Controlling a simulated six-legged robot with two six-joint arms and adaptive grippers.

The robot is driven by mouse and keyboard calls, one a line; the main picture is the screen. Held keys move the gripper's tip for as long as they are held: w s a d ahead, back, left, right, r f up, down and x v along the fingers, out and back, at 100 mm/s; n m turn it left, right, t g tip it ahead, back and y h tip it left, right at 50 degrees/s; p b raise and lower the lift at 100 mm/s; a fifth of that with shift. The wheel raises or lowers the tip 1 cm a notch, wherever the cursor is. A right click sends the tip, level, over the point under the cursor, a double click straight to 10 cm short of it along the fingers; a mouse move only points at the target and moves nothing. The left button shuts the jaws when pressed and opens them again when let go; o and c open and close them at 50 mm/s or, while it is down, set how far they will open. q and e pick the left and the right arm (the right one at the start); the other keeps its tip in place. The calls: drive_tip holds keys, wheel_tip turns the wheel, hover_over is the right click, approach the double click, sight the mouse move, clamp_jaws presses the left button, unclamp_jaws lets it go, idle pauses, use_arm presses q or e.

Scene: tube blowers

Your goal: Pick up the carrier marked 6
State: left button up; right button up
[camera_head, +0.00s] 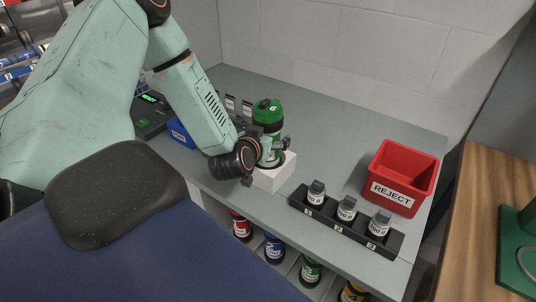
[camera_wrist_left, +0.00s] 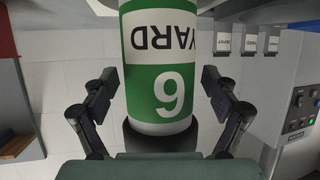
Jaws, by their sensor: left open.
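The carrier marked 6 (camera_head: 268,113) is a green and white cylinder with a green cap. It stands upright in a white block (camera_head: 272,180) on the grey counter. In the left wrist view the carrier (camera_wrist_left: 160,85) fills the middle, with the 6 and the word YARD upside down. My left gripper (camera_head: 271,145) is at the carrier's lower part, its fingers one on each side. In the left wrist view the fingers (camera_wrist_left: 157,98) are spread, with a visible gap on both sides of the carrier. The wrist hides part of the block. My right gripper is not in view.
A black rack (camera_head: 345,228) with three small grey-capped containers stands at the counter's front. A red REJECT bin (camera_head: 403,178) is at the right. A blue bin (camera_head: 181,133) and a device with a green display (camera_head: 150,100) are left, behind my arm. Several coloured carriers sit below the counter.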

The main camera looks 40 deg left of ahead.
use_arm(q)
clamp_jaws()
idle(0.9)
